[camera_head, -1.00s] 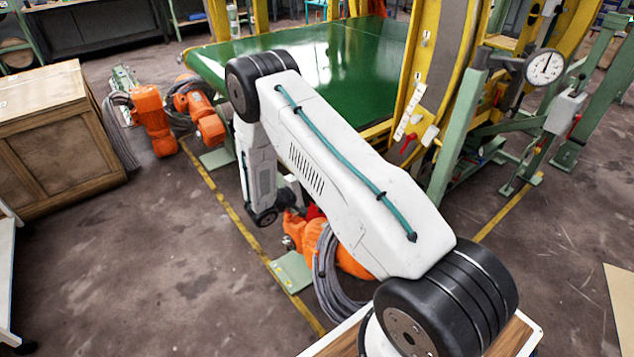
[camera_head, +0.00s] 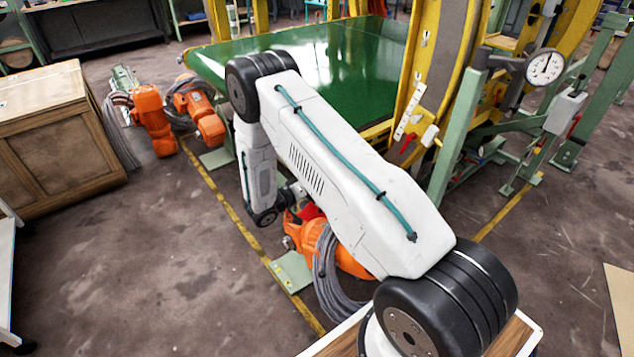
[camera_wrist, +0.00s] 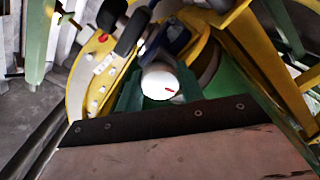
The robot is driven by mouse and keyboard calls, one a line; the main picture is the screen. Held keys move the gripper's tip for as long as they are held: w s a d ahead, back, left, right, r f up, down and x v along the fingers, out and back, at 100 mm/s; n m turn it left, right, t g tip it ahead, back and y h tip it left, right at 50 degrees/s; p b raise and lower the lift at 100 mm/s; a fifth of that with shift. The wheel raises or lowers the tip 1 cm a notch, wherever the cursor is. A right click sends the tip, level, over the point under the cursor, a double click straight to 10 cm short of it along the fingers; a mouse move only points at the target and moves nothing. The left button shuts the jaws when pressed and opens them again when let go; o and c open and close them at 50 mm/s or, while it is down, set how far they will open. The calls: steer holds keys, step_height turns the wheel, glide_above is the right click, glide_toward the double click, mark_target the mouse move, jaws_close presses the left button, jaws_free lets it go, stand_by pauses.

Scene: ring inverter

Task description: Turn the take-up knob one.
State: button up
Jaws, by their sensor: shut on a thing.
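In the wrist view a round white knob (camera_wrist: 158,84) with a small red mark on its face is at the picture's middle. I cannot read a label on the knob. In the head view my own arm hides the gripper and this knob.
A yellow frame (camera_head: 440,75) with a red lever (camera_head: 407,143) and a dial gauge (camera_head: 544,66) stands right of the green table (camera_head: 340,60). Orange machine parts (camera_head: 152,120) and coiled cable lie on the floor. Floor at the left front is clear.

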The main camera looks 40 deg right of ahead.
steer(key=m, duration=0.8)
steer(key=shift+f+m, duration=0.1)
steer(key=shift+m, duration=0.2)
steer(key=shift+m, duration=0.3)
steer(key=o, duration=1)
steer(key=a, duration=0.8)
steer(key=shift+s, duration=0.1)
